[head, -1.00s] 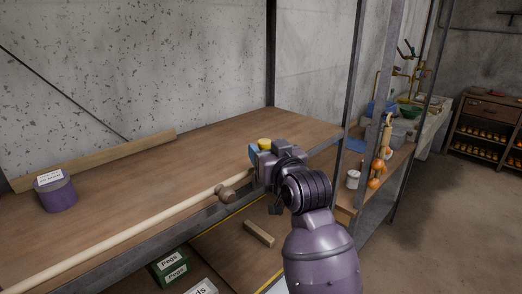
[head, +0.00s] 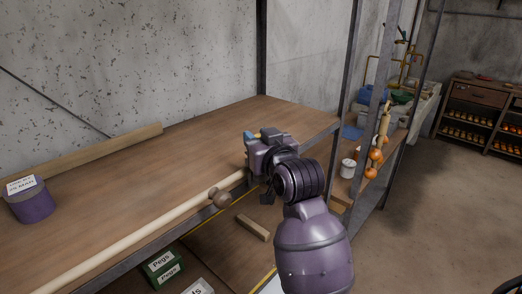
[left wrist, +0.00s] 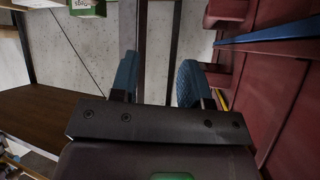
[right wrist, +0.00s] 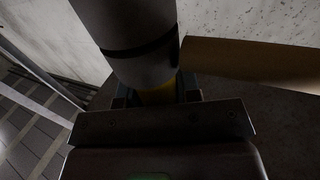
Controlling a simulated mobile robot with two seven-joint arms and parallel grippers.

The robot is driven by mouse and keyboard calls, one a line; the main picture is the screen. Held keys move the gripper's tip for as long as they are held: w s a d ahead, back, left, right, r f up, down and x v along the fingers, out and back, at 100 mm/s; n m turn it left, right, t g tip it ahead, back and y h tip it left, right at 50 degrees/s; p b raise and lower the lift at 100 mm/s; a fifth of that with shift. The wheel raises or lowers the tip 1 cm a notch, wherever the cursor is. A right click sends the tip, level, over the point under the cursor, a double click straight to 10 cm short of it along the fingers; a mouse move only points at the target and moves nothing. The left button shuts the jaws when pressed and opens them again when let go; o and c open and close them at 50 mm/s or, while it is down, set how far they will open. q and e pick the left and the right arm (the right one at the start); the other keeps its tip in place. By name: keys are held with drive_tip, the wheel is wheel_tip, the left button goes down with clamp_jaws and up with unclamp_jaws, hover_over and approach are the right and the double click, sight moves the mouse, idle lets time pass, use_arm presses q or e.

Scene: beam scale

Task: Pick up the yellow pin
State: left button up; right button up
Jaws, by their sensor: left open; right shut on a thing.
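My right gripper (head: 262,137) is above the front edge of the wooden shelf, at the right end of a long pale pole. In the right wrist view its fingers are shut on the yellow pin (right wrist: 158,93), of which only a small part shows between them. A thick grey cylinder (right wrist: 128,40) lies just beyond the pin, and I cannot tell how they join. The pin is hidden in the head view. My left gripper (left wrist: 158,82) is open and empty in the left wrist view; it is not in the head view.
A purple tin (head: 32,205) stands at the left. Metal posts rise beyond the gripper. A wooden block (head: 253,227) and green Pegs box (head: 163,266) sit lower. The shelf's middle is clear.

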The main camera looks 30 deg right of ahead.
use_arm(q)
drive_tip(key=shift+w+r, duration=0.1)
drive_tip(key=shift+w, duration=0.2)
use_arm(e)
drive_tip(key=shift+r, duration=0.1)
wheel_tip(320, 180, up, 20)
idle(0.4)
use_arm(q)
drive_tip(key=shift+r, duration=0.1)
idle(0.3)
